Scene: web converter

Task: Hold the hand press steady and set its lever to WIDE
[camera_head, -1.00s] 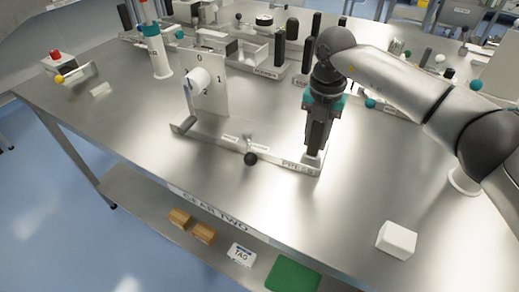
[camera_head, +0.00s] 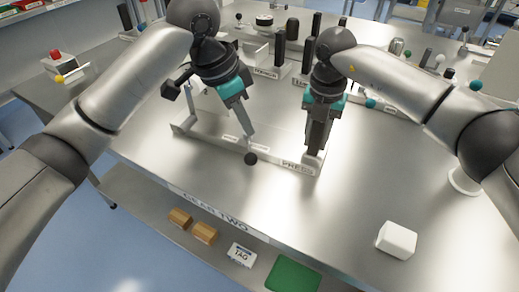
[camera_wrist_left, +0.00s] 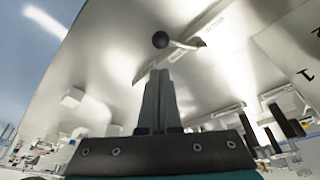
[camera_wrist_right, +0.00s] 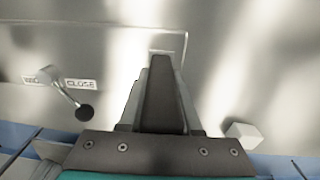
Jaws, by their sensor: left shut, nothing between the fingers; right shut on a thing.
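The hand press (camera_head: 215,140) is a long low metal frame, marked PRESS at its right end. Its lever, tipped with a black ball knob (camera_head: 250,158), points toward the table's front edge. The knob also shows in the left wrist view (camera_wrist_left: 160,40). In the right wrist view the lever lies beside a CLOSE label (camera_wrist_right: 82,84); a second label left of it is unreadable. My right gripper (camera_head: 314,150) is shut on a dark upright grip (camera_wrist_right: 160,95) at the press's right end. My left gripper (camera_head: 250,140) is shut and empty, its tips just behind the knob; contact is unclear.
A white block (camera_head: 397,240) sits on the table at the front right. Dark posts and trays stand at the back. A red-buttoned box (camera_head: 58,62) is at the far left. The lower shelf holds wooden blocks (camera_head: 204,233) and a green mat (camera_head: 292,275).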

